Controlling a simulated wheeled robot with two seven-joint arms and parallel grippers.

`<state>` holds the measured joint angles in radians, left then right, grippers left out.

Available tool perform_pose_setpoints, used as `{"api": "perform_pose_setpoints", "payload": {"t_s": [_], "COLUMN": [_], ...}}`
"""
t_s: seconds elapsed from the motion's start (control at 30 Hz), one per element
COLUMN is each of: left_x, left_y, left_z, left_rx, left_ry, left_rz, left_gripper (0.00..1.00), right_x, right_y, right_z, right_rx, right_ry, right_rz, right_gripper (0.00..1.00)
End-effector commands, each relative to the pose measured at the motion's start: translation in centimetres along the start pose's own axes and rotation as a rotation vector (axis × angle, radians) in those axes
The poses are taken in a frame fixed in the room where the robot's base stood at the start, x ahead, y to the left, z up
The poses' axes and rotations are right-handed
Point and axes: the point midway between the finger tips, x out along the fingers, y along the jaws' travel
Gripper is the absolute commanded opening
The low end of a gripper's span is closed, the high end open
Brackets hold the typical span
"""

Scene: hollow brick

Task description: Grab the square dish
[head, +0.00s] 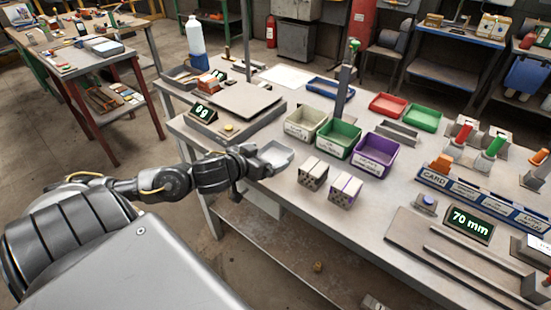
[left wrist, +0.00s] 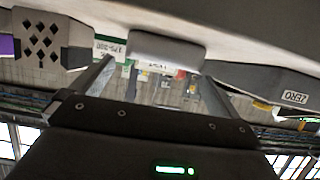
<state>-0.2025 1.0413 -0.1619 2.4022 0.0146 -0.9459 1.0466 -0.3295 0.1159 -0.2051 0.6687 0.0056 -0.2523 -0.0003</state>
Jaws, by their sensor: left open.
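The square dish (head: 276,154), pale grey and shallow, stands near the table's front edge, left of the hollow bricks. In the left wrist view the dish (left wrist: 166,47) shows upside down, just beyond and between the fingertips. My left gripper (head: 257,166) is at the dish's near left side, low over the table edge. Its two fingers (left wrist: 157,75) are spread with nothing between them. Whether a finger touches the dish I cannot tell. My right gripper is not in view.
Two hollow bricks (head: 313,173) (head: 345,191) stand right of the dish. Behind are cream (head: 305,130), green (head: 338,145) and purple (head: 376,161) bins. A scale (head: 245,103) with a display reading 0 g (head: 201,112) is at the left.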

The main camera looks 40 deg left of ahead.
Motion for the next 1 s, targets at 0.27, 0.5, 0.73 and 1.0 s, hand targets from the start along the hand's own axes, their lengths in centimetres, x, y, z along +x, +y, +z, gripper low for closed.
{"api": "perform_pose_setpoints", "payload": {"t_s": [0.27,0.5,0.73,1.0], "left_x": [2.3,5.1,5.4,5.4], "left_y": [-0.2,-0.3,-0.2,-0.2], "left_z": [0.3,0.5,0.6,0.6], "left_rx": [-0.002,0.000,0.001,0.001], "left_ry": [0.002,0.001,-0.001,-0.001], "left_rz": [0.001,0.001,0.002,0.002], "left_gripper": [1.00,1.00,1.00,0.70], "right_x": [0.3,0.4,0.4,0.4], "right_y": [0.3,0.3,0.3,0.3], "right_z": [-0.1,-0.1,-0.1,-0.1], "right_rx": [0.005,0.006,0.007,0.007], "right_ry": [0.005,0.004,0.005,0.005], "right_rz": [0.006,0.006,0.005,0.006], "right_gripper": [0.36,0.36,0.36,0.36]}}
